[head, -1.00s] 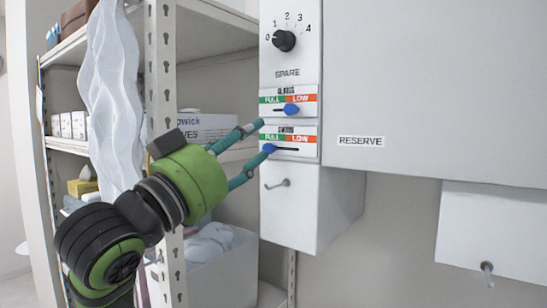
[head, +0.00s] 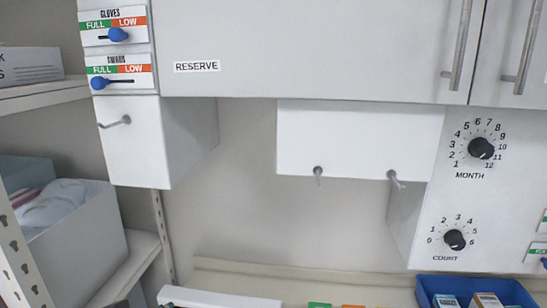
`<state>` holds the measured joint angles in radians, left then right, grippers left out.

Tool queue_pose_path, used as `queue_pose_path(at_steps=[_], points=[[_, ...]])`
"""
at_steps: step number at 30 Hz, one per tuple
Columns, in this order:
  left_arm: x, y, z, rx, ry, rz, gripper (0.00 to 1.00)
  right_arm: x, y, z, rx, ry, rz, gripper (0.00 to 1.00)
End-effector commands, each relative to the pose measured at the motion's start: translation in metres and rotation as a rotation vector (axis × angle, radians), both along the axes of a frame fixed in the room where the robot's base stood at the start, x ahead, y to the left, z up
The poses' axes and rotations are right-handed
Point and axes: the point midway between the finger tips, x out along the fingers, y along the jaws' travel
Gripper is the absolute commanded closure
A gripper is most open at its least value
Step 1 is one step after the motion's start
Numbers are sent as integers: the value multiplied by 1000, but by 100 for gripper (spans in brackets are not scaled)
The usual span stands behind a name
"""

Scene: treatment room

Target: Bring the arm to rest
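Neither of my grippers and neither of my arms shows in the head view. The panel at the upper left has two sliders. The gloves slider (head: 118,34) has its blue knob near the line between the FULL and LOW colours. The swabs slider (head: 98,83) has its blue knob at the left end of its slot, under FULL. Nothing touches either knob.
A white cabinet (head: 310,50) marked RESERVE fills the top. Boxes with hooks (head: 318,172) hang below it. The month dial (head: 481,148) and count dial (head: 455,240) are at right. A blue tray (head: 428,290) is at the lower right, shelving (head: 130,262) at left.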

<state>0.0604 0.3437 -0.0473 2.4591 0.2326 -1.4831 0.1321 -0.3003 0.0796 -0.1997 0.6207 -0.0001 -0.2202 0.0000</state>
Motion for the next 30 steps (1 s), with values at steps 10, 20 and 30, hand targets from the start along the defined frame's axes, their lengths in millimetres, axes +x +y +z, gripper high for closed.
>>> queue_pose_path(at_steps=[10, 20, 30], points=[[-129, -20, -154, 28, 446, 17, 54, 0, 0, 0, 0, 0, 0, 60], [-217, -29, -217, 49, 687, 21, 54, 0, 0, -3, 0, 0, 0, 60], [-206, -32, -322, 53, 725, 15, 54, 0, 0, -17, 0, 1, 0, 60]])
